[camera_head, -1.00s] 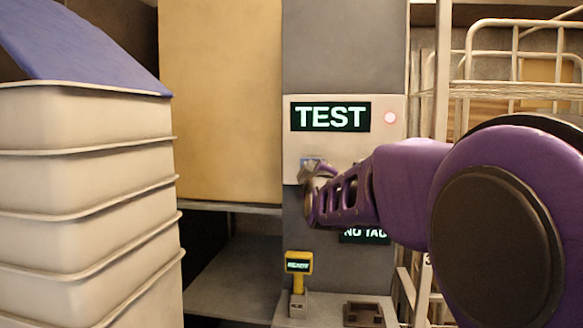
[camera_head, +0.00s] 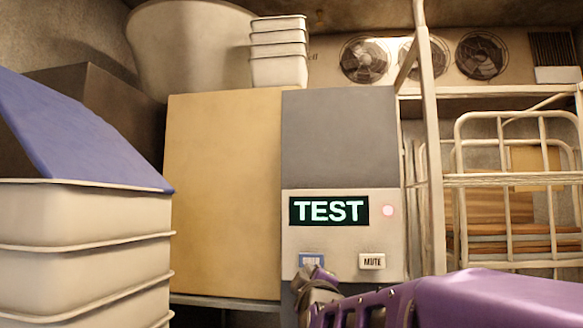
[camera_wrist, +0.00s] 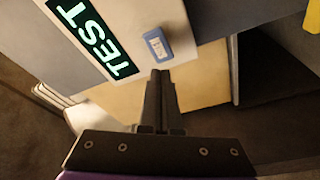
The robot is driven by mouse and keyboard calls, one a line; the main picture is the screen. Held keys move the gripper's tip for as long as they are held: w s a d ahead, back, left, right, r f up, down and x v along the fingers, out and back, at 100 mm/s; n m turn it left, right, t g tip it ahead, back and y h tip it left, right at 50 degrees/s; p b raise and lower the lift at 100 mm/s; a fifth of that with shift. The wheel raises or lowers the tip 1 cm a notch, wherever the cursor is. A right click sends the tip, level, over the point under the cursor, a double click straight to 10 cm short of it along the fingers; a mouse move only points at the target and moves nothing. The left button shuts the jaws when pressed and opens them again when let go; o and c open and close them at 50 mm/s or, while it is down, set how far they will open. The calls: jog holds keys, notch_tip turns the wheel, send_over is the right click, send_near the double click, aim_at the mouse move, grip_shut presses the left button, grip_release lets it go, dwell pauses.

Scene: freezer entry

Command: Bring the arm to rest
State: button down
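My gripper (camera_head: 316,272) is at the lower middle of the head view, just below a blue-framed button (camera_head: 311,260) on a pale control panel (camera_head: 340,239). In the wrist view, my gripper's two dark fingers (camera_wrist: 161,74) lie together, with nothing seen between them. The blue-framed button (camera_wrist: 157,43) is just beyond the fingertips there; a small gap shows in the picture, but the depth is hard to tell. My purple arm reaches in from the lower right of the head view.
The panel has a lit TEST display (camera_head: 329,210), a reddish lamp (camera_head: 388,210) and a MUTE button (camera_head: 372,261). Stacked pale bins (camera_head: 85,214) with a blue lid stand close at left. A wire cage cart (camera_head: 516,181) stands at right. Fans (camera_head: 481,56) are on the back wall.

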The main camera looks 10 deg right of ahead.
jog(key=shift+s+a+r, duration=0.1)
jog(key=shift+r, duration=0.25)
